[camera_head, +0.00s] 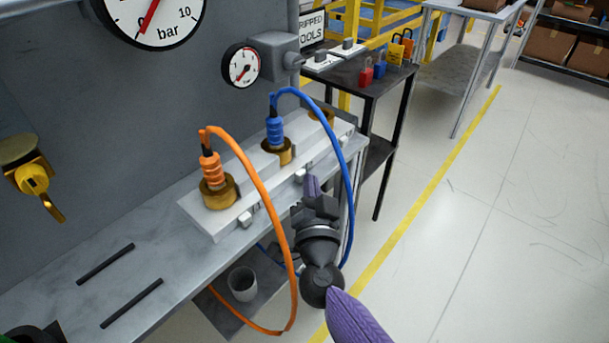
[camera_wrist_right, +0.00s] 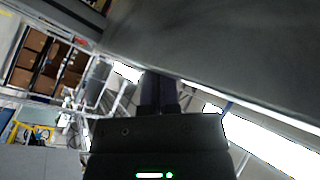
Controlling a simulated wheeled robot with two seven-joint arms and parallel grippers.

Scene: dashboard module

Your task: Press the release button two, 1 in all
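A long white block (camera_head: 215,229) on the bench holds brass sockets in a row. An orange plug (camera_head: 210,167) stands in the near socket (camera_head: 218,193), and a blue plug (camera_head: 275,131) in the middle socket (camera_head: 277,153). A small white button (camera_head: 245,218) juts from the block's front below the orange plug. Another white button (camera_head: 300,175) shows below the blue plug, right beside my right gripper (camera_head: 312,184). The gripper's purple fingers are together and empty; whether they touch that button I cannot tell. The shut fingers also show in the wrist view (camera_wrist_right: 160,88).
Orange (camera_head: 267,200) and blue (camera_head: 345,170) cables loop in front of the block, close around my right arm. A grey cup (camera_head: 242,284) stands on a lower shelf. Gauges and a yellow-handled valve (camera_head: 35,180) are on the panel. Open floor lies right.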

